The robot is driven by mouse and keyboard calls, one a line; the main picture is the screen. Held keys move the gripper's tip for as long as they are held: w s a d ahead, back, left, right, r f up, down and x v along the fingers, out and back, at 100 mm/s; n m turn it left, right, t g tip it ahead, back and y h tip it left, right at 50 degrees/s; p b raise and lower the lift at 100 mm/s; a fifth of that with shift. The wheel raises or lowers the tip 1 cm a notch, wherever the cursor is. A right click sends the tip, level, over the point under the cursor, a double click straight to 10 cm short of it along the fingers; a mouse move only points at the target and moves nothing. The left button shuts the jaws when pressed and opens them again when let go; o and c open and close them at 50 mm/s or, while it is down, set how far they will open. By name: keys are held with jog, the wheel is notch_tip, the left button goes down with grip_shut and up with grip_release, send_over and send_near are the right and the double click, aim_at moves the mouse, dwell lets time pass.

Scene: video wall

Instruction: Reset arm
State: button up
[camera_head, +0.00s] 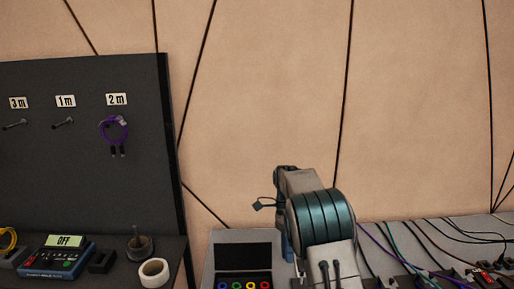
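My arm rises from the bottom edge right of centre, with pale links and a ribbed teal joint.
A dark pegboard (60,185) at left has hooks labelled 3 m, 1 m and 2 m; a purple cable (114,128) hangs under 2 m. Below are a tester reading OFF (56,258) and a white tape roll (154,272). An open case (243,256) stands left of my arm. Several cables (430,245) lie right.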

jog(key=s+d+r+n+t, duration=0.2)
jog(key=s+r+n, duration=0.2)
jog(key=s, duration=0.3)
jog(key=s+d+r+n+t, duration=0.3)
jog(key=s+r+n, duration=0.15)
jog(key=s, duration=0.25)
jog(key=s+d+f+n+t, duration=0.1)
jog(key=s+n+t, duration=0.3)
jog(key=s, duration=1)
jog(key=f+n, duration=0.1)
jog(key=n, duration=0.2)
jog(key=shift+s+d+f, duration=0.15)
jog(key=shift+d+f, duration=0.05)
jog(key=shift+n, duration=0.25)
dwell(4.5)
